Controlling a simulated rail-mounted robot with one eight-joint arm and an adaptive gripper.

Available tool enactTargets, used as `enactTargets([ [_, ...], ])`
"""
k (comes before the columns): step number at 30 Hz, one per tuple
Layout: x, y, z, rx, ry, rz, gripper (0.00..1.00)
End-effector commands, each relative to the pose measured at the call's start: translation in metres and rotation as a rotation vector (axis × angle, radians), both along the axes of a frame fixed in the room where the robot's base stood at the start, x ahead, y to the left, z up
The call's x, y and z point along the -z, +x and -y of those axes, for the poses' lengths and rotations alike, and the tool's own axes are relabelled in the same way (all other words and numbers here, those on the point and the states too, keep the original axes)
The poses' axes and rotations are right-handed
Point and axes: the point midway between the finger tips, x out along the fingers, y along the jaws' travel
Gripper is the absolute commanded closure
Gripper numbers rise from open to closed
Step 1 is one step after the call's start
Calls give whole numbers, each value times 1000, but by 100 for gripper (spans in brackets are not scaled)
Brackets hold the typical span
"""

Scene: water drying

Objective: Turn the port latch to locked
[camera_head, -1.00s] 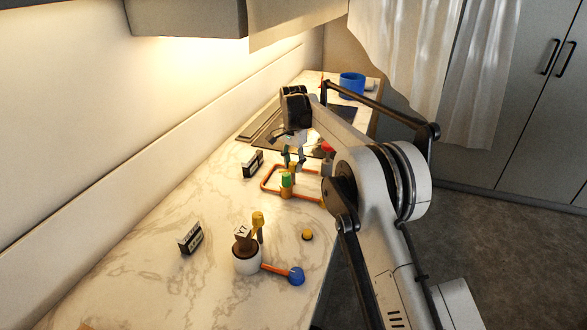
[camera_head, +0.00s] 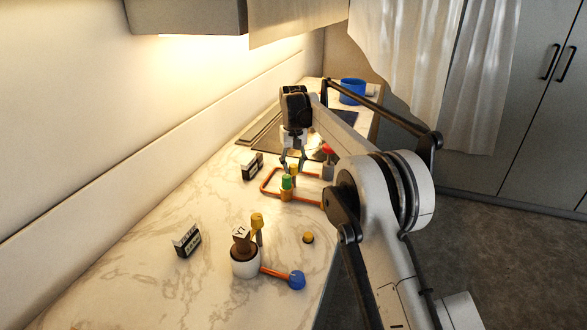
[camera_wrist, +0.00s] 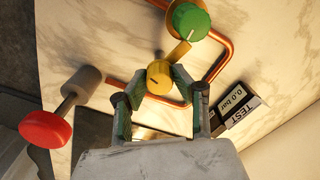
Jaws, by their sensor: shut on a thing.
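A small yellow knob (camera_wrist: 159,75) with a dark line on its face sits on a yellow stem beside the orange pipe. It also shows small in the head view (camera_head: 294,169). My gripper (camera_wrist: 159,80) has its two fingertips on either side of this knob and is shut on it. In the head view my gripper (camera_head: 293,163) points down at the knob, just behind the green knob (camera_head: 287,182). The green knob (camera_wrist: 190,22) with a white mark stands on a brass body close by. No label shows which part is the port latch.
A red knob (camera_wrist: 45,129) on a grey body lies left in the wrist view. A TEST display (camera_wrist: 238,103) reading 0.0 bar stands right. Orange pipe (camera_head: 266,182) loops around. A white pot (camera_head: 245,262), a blue ball handle (camera_head: 297,280) and a yellow button (camera_head: 308,238) are nearer.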

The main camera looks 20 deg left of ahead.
Motion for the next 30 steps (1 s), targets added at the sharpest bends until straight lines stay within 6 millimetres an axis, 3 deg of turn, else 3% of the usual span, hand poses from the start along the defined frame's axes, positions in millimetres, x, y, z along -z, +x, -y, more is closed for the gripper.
enactTargets([
  [12,0,0,0,-239,0,0,100],
  [30,0,0,0,-293,0,0,100],
])
